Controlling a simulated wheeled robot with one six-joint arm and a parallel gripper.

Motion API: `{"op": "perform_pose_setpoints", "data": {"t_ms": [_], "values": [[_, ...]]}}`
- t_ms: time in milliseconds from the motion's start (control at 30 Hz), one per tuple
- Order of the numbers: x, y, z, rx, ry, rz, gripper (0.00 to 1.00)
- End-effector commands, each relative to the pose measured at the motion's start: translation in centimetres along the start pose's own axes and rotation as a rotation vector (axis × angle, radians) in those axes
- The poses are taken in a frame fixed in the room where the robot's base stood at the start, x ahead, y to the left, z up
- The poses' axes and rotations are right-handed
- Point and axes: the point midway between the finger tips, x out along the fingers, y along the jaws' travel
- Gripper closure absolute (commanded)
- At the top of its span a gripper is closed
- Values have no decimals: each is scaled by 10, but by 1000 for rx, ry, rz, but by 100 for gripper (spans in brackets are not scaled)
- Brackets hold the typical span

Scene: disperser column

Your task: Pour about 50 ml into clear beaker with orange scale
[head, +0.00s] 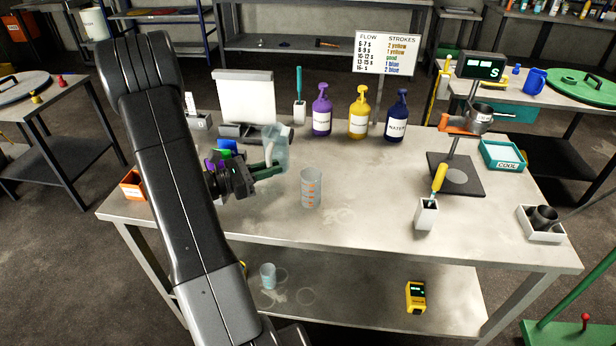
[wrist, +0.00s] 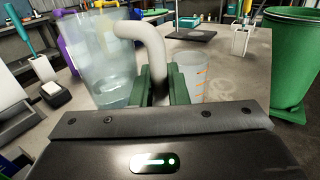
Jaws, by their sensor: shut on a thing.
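A clear beaker with an orange scale (head: 311,188) stands upright on the bench; it also shows in the wrist view (wrist: 189,80), and I see no liquid in it. My gripper (head: 268,170) is shut on the pale handle of a clear jug (head: 276,150), to the left of the beaker. In the wrist view the green fingers of my gripper (wrist: 161,85) close around the handle, and the jug (wrist: 108,65) holds some pale liquid low down. The jug looks near upright. I cannot tell whether its base touches the bench.
Purple (head: 322,112), yellow (head: 359,114) and blue (head: 397,118) pump bottles stand behind the beaker. A flow chart sign (head: 385,54) is behind them. A stand with a dark base (head: 468,183) and a white brush holder (head: 426,214) are to the right. The bench around the beaker is clear.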

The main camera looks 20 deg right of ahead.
Motion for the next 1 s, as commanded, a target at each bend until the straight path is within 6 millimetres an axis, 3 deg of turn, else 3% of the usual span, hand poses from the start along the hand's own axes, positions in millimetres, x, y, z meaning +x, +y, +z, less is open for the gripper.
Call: {"op": "perform_pose_setpoints", "data": {"t_ms": [33,100,267,1000], "values": [[0,0,-16,-2,-1,0,100],[0,0,-26,-1,-1,0,100],[0,-1,-40,0,-1,0,100],[1,-5,-45,98,46,0,100]]}}
